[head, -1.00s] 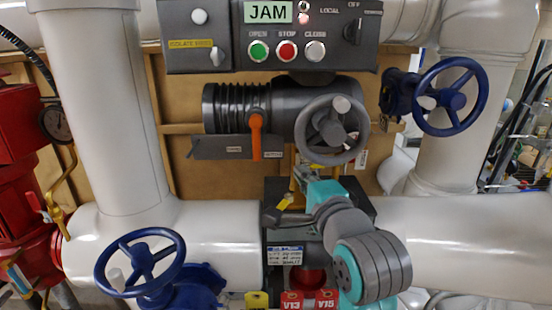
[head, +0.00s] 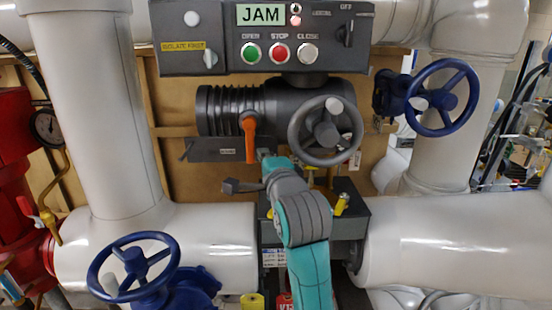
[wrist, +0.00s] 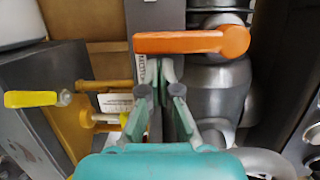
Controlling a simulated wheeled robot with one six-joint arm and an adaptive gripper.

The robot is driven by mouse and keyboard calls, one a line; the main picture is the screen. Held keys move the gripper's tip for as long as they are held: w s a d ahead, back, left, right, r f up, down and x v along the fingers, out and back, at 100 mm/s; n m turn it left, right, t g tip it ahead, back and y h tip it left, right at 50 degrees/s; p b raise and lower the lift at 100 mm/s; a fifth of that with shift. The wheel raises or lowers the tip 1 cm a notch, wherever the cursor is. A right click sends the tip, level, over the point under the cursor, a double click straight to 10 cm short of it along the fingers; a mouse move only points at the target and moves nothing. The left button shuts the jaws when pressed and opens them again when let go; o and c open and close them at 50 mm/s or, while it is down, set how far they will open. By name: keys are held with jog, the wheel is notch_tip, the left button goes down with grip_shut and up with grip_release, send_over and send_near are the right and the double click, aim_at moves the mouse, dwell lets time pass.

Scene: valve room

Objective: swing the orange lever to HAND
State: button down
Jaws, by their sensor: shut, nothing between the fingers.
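The orange lever (head: 250,138) hangs straight down from its pivot on the dark valve actuator in the head view. In the wrist view the lever (wrist: 185,42) lies across the picture, pivot at right. My gripper (head: 264,154) is just right of the lever's lower end in the head view. In the wrist view my gripper (wrist: 168,72) is shut and empty, its tips close beside the lever's edge; I cannot tell if they touch. A grey plate (head: 208,150) with small labels sits behind the lever; the label words are unreadable, and my arm hides part of the plate.
A grey handwheel (head: 326,131) stands close right of my gripper. The control box (head: 225,55) above shows JAM on its display (head: 257,14). Blue handwheels (head: 441,97) stand at right and lower left (head: 136,270). A yellow handle (wrist: 32,98) shows in the wrist view.

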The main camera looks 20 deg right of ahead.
jog(key=shift+w+a+f+m, duration=0.1)
jog(key=shift+a+f+m, duration=0.05)
jog(key=shift+a+m, duration=0.25)
dwell(0.5)
jog(key=shift+w+a+f+m+t, duration=0.1)
jog(key=shift+w+a+m+t, duration=0.1)
jog(key=shift+a+m, duration=0.45)
jog(key=shift+w+a+f+m+t, duration=0.1)
jog(key=shift+a+m+t, duration=0.15)
jog(key=shift+m, duration=0.6)
jog(key=a+m, duration=0.1)
jog(key=m, duration=0.1)
jog(key=shift+w+a+m+h, duration=0.3)
jog(key=shift+a+h, duration=0.05)
jog(key=shift+h, duration=0.05)
jog(key=shift+w+a+r, duration=0.2)
jog(key=shift+a+r, duration=0.05)
jog(key=shift+a, duration=0.3)
jog(key=shift+w+a+r, duration=0.15)
jog(key=shift+a+r, duration=0.05)
jog(key=shift+a, duration=0.35)
jog(key=shift+a+r, duration=0.15)
